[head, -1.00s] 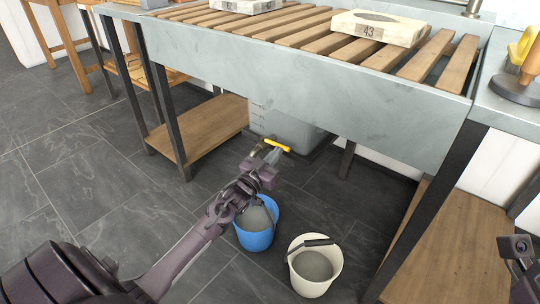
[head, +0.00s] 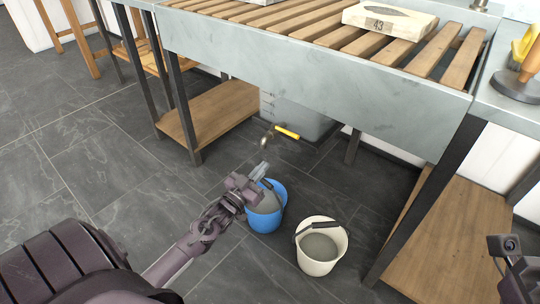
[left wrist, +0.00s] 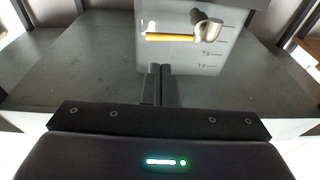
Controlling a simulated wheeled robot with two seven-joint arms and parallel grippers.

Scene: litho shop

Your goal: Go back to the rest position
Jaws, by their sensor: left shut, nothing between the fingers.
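My left gripper (head: 262,170) is shut with nothing between its fingers. In the head view it hangs in front of the sink, at the far rim of a blue bucket (head: 263,222); I cannot tell whether they touch. A yellow tap handle (head: 287,132) on a grey graduated tank (head: 300,120) is beyond the fingertips, clearly apart from them. In the left wrist view the shut fingers (left wrist: 160,72) point toward the tank, and the yellow handle (left wrist: 170,37) lies across beside a metal spout (left wrist: 207,30). My right gripper's fingers do not show; only part of my right arm is at the right edge.
A cream bucket (head: 320,247) with grey contents stands right of the blue one. The sink (head: 330,85) with wooden slats overhangs the tank. Its dark legs (head: 183,105) and wooden shelves (head: 225,108) flank the space. The floor (head: 110,180) to the left is clear.

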